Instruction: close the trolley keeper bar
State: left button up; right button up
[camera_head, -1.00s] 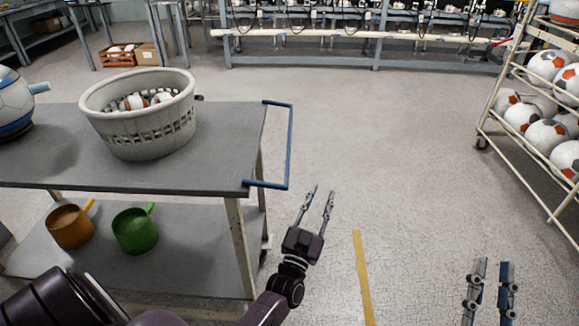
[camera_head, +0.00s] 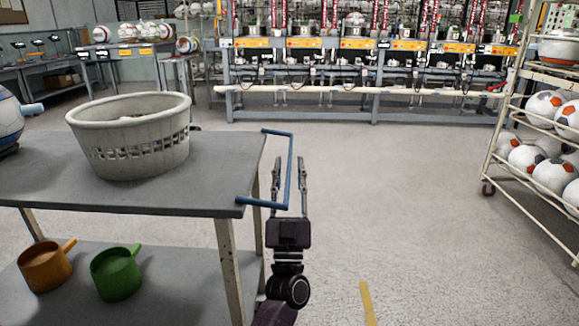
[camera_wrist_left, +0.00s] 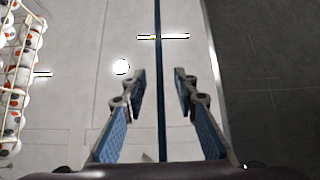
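A grey two-shelf trolley (camera_head: 225,165) stands at the left, with a blue U-shaped bar (camera_head: 289,165) standing out from its right end. I cannot tell whether this bar is the keeper bar. My left gripper (camera_head: 289,162) is open, its two fingers on either side of the bar's outer length in the head view. In the left wrist view the bar (camera_wrist_left: 160,100) runs between the open fingers (camera_wrist_left: 160,72), with visible gaps to both. The trolley top (camera_wrist_left: 275,80) is to the right there. My right gripper is out of view.
A pale basket (camera_head: 130,150) stands on the trolley top. An orange scoop (camera_head: 45,267) and a green scoop (camera_head: 117,275) sit on its lower shelf. A wheeled rack (camera_head: 510,120) of balls stands at the right. The floor (camera_head: 400,170) between is clear.

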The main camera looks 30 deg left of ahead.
pick_arm(q)
jog(key=shift+x, duration=0.9)
jog(key=shift+c, duration=0.5)
grip_shut()
